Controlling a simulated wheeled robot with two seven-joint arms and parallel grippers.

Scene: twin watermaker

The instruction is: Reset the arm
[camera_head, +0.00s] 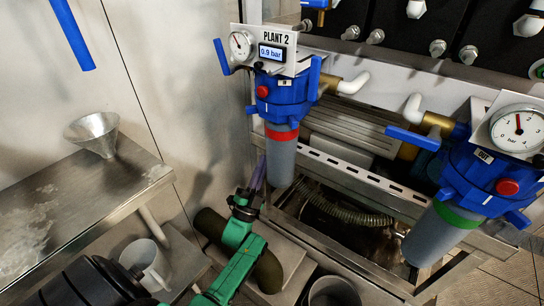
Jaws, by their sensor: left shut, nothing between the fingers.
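My left gripper (260,165) is at the end of a green and dark arm that rises from the bottom edge. Its narrow purple fingers are together and point up, with nothing visible held. In the picture they lie just left of the grey lower body of the blue-headed PLANT 2 filter housing (283,155). I cannot tell whether they touch it. My right gripper is not in view.
A metal bench (75,205) with a funnel (93,133) stands at left, a white mug (146,262) below. A dark thick pipe (268,273) lies behind my arm. A second housing (436,232) with a gauge (518,128) and a metal frame (345,178) stand at right.

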